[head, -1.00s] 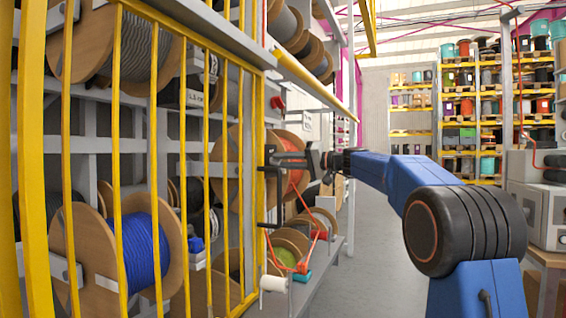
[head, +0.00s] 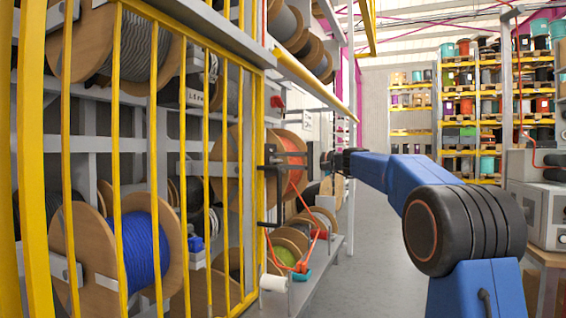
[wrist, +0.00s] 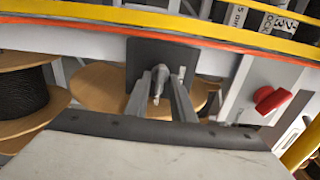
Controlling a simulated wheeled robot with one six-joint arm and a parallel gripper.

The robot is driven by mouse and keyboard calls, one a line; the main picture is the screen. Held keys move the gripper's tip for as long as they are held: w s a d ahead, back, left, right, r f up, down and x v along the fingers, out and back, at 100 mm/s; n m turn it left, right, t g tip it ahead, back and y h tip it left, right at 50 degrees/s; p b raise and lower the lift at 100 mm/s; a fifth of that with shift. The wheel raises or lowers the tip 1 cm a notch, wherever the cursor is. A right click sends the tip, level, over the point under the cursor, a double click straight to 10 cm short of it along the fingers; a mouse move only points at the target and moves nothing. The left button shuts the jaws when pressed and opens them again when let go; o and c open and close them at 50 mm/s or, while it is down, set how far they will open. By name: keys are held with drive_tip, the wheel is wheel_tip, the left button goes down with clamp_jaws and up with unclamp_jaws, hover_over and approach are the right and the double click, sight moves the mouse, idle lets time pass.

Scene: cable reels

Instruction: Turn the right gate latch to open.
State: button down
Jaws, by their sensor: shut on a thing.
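The yellow barred gate (head: 120,160) stands on the left in the head view, in front of the reels. The latch's dark plate (wrist: 147,52) and short grey handle (wrist: 158,84) show in the middle of the wrist view. The latch's dark parts also show at the gate's right edge in the head view (head: 271,160). My gripper (wrist: 160,98) has one finger on each side of the handle and is shut on it. The fingers partly cover the handle.
A red knob (wrist: 272,100) on a pale box sits right of the latch in the wrist view. A white spool (head: 273,283) and red cable hang below the latch. Grey floor (head: 365,250) lies clear right of the rack. Stocked shelves (head: 480,110) stand behind.

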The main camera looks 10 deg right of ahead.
idle(0.4)
drive_tip(key=c, duration=1.8)
unclamp_jaws()
drive_tip(key=shift+d, duration=0.1)
drive_tip(key=shift+c, duration=0.2)
drive_tip(key=v, duration=1.7)
drive_tip(key=shift+d, duration=0.15)
drive_tip(key=shift+s, duration=0.1)
